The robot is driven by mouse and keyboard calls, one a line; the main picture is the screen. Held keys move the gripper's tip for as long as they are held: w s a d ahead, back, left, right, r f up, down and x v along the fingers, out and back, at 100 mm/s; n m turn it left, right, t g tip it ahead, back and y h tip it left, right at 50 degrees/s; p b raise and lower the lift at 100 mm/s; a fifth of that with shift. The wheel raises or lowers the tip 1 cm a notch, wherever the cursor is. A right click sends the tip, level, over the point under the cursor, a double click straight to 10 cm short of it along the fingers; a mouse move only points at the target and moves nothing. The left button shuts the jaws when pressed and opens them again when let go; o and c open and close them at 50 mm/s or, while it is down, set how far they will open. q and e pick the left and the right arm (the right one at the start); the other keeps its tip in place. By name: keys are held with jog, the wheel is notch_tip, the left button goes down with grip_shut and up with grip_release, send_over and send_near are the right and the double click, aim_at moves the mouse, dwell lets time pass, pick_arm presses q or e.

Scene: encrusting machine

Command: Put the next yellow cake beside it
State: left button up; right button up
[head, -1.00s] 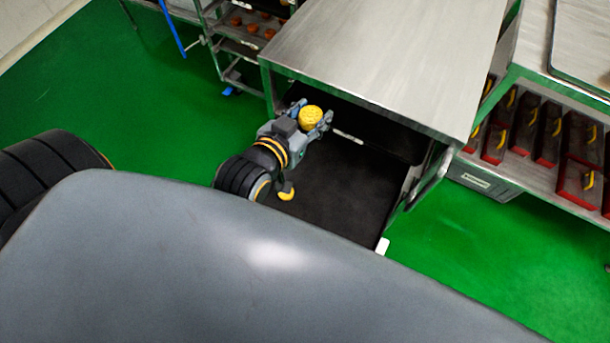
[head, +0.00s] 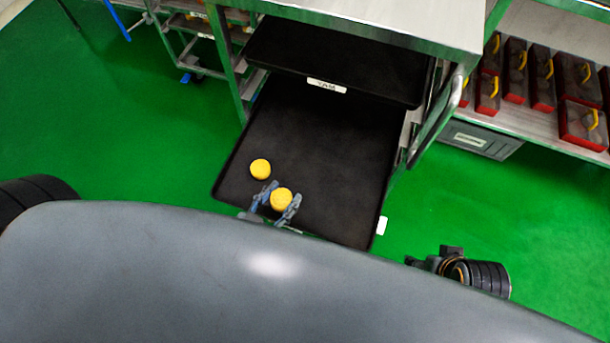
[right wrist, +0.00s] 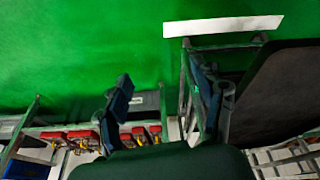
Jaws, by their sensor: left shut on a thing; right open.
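One round yellow cake (head: 260,169) lies on the black tray (head: 340,165), near its front left corner. My left gripper (head: 284,191) is shut on a second yellow cake (head: 281,200), with a finger on either side. This cake is just right of the first and nearer the tray's front edge, with a small gap between them. Whether it touches the tray I cannot tell. My right gripper (right wrist: 165,92) is open and empty in the right wrist view, off the tray's right side; part of that arm shows in the head view.
Another black tray with a white label (head: 327,86) sits above and behind, in the steel rack (head: 400,25). A rack handle (head: 440,120) stands out at the right. Red boxes with yellow handles (head: 582,122) stand on a shelf at right. Much of the lower tray is bare.

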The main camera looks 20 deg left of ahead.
aim_at(305, 179)
pick_arm(q)
jog(key=x, duration=0.2)
jog(key=b+x, duration=0.1)
jog(key=x, duration=0.1)
jog(key=shift+w+f, duration=0.25)
jog(key=shift+f, duration=0.2)
jog(key=x, duration=0.3)
jog(key=shift+s+f, duration=0.1)
jog(key=shift+f, duration=0.05)
jog(key=shift+b+x, duration=0.7)
jog(key=shift+x, duration=0.4)
jog(key=shift+w+f, duration=0.3)
jog(key=shift+f, duration=0.3)
jog(key=shift+w+d+f, duration=0.1)
jog(key=shift+w, duration=0.1)
pick_arm(e)
jog(key=shift+w+a+r+t, duration=0.2)
jog(key=shift+w+r+t, duration=0.4)
jog(key=shift+r, duration=0.1)
pick_arm(q)
jog(key=shift+f, duration=0.1)
jog(key=o, duration=1.1)
jog(key=shift+o, duration=0.2)
